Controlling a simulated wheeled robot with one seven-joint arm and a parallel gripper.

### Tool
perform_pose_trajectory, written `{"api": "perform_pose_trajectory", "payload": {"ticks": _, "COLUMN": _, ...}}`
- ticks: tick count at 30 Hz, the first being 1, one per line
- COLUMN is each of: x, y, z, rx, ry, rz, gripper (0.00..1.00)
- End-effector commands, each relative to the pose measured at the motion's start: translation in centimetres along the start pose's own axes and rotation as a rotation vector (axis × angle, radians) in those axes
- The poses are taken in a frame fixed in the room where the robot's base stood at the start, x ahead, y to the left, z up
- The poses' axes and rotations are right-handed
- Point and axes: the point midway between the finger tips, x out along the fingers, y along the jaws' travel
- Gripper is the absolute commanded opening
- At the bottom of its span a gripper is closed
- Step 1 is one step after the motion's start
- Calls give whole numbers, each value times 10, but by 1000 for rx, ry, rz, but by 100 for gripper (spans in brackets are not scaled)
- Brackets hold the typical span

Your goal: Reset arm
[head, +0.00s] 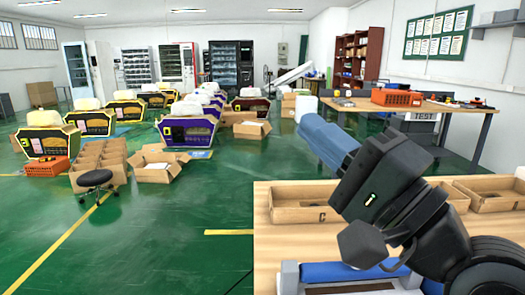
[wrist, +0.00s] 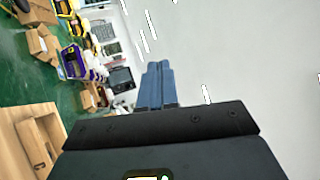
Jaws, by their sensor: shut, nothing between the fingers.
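My gripper (head: 322,138) is at the end of my dark arm on the right of the head view. Its blue fingers point up and to the left, above the far side of the wooden table (head: 272,231). In the wrist view the blue fingers (wrist: 157,84) lie together and hold nothing. The wrist view is turned sideways, with the ceiling at right and the room at left.
Cardboard bins, one marked C (head: 307,203), stand on the table near my arm. A stool (head: 95,178), open boxes (head: 158,166) and yellow and purple machines (head: 190,130) stand on the green floor. A workbench (head: 420,104) is behind at right.

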Motion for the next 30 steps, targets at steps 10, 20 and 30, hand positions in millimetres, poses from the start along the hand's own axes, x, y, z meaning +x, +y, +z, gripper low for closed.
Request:
{"api": "perform_pose_trajectory", "payload": {"ticks": 10, "x": -67, "y": 52, "z": -7, "rx": -143, "ry": 345, "rz": 36, "gripper": 0}}
{"api": "perform_pose_trajectory", "payload": {"ticks": 20, "x": -173, "y": 117, "z": 21, "rx": -399, "ry": 541, "rz": 320, "gripper": 0}}
{"api": "perform_pose_trajectory", "payload": {"ticks": 30, "x": -308, "y": 149, "z": 73, "rx": -790, "ry": 477, "rz": 719, "gripper": 0}}
